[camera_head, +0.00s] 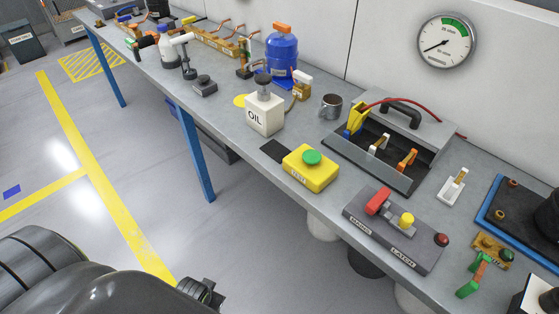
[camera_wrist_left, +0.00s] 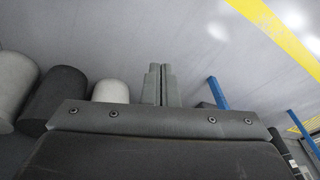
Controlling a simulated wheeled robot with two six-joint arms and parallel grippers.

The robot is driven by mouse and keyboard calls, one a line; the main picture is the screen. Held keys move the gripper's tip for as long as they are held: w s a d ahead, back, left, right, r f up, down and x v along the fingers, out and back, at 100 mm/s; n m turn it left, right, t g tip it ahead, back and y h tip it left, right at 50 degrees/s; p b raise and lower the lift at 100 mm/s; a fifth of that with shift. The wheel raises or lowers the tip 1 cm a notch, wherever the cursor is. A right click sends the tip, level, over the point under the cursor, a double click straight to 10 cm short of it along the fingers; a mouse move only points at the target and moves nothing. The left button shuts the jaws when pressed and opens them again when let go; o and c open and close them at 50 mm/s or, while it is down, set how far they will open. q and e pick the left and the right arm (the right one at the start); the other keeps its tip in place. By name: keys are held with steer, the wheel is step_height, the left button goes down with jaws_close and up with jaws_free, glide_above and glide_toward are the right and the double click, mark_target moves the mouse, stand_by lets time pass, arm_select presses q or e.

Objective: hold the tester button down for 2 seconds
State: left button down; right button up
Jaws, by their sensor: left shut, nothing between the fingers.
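The tester is a yellow box (camera_head: 309,177) with a round green button (camera_head: 312,157) on top, near the front edge of the grey workbench in the head view. Nothing touches the button. My left gripper (camera_wrist_left: 160,69) is shut and empty in the left wrist view, its two fingers side by side. That view shows floor, a blue bench leg and cylinders rather than the tester. In the head view my dark arm fills the lower left corner, off the front of the bench and well apart from the tester. My right gripper is not seen.
A grey control panel (camera_head: 392,234) with a red lever and yellow button stands right of the tester. Floor before the bench is clear.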

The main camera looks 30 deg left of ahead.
arm_select(q)
steer(key=w+d+r+m+t+h+b, duration=0.1)
steer(key=w+d+r+t+h, duration=0.1)
steer(key=w+r, duration=0.6)
steer(key=w+d+r+m+t+h+b, duration=0.2)
steer(key=w+d+r+t, duration=0.3)
steer(key=r, duration=1.3)
steer(key=w+d+r+m+t+h+b, duration=0.1)
steer(key=w+d+r+t+h, duration=0.1)
steer(key=w+r, duration=1)
step_height(320, 180, up, 2)
steer(key=d+t, duration=0.1)
steer(key=t, duration=0.1)
steer(key=shift+d+m+t+h, duration=0.3)
glide_above(306, 160)
step_height(306, 160, down, 2)
steer(key=shift+w+f, duration=0.1)
steer(key=shift+f, duration=0.05)
step_height(306, 160, down, 3)
steer(key=shift+r, duration=0.1)
steer(key=shift+f, duration=0.6)
